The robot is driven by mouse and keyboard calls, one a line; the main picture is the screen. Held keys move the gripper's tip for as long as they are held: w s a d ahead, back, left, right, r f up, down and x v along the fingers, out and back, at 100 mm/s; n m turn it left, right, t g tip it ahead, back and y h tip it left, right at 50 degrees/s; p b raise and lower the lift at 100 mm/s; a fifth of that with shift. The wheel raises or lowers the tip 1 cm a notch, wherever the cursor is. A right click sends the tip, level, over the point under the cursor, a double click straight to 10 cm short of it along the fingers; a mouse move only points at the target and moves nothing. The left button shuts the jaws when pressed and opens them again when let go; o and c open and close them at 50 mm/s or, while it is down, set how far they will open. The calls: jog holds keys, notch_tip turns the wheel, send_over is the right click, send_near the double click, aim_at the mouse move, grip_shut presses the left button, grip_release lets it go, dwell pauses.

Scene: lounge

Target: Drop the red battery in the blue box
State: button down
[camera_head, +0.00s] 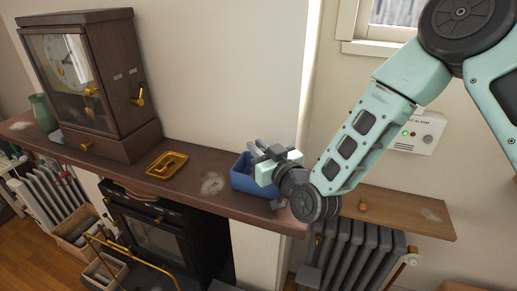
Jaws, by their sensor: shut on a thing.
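The blue box (240,177) stands on the dark wooden mantel shelf near its right end, open at the top and partly covered by my gripper. My gripper (256,151) is at the box, reaching over it from the right, with its fingers pointing up and left. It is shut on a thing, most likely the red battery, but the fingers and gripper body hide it. No red battery can be made out anywhere in view.
The mantel (215,205) also bears a wooden clock (113,110), a brass tray (166,165) and a green vase (43,112). A lower shelf (405,210) with a small orange thing (363,205) sits above a radiator (355,255). A white alarm box (417,132) hangs on the wall.

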jog(key=shift+f, duration=0.15)
jog(key=c, duration=1.5)
grip_release()
jog(key=shift+o, duration=0.2)
jog(key=shift+r+p, duration=0.5)
jog(key=shift+p, duration=0.15)
jog(key=shift+s+r, duration=0.1)
jog(key=shift+s, duration=0.05)
jog(key=b+v, duration=0.1)
jog(key=v, duration=0.3)
jog(key=b+v, duration=0.1)
jog(key=v, duration=0.4)
jog(key=shift+s+d+r+b, duration=0.15)
jog(key=shift+d+r+b, duration=0.1)
jog(key=shift+b, duration=0.15)
jog(key=p, duration=0.3)
jog(key=shift+s+d, duration=0.2)
jog(key=shift+s, duration=0.05)
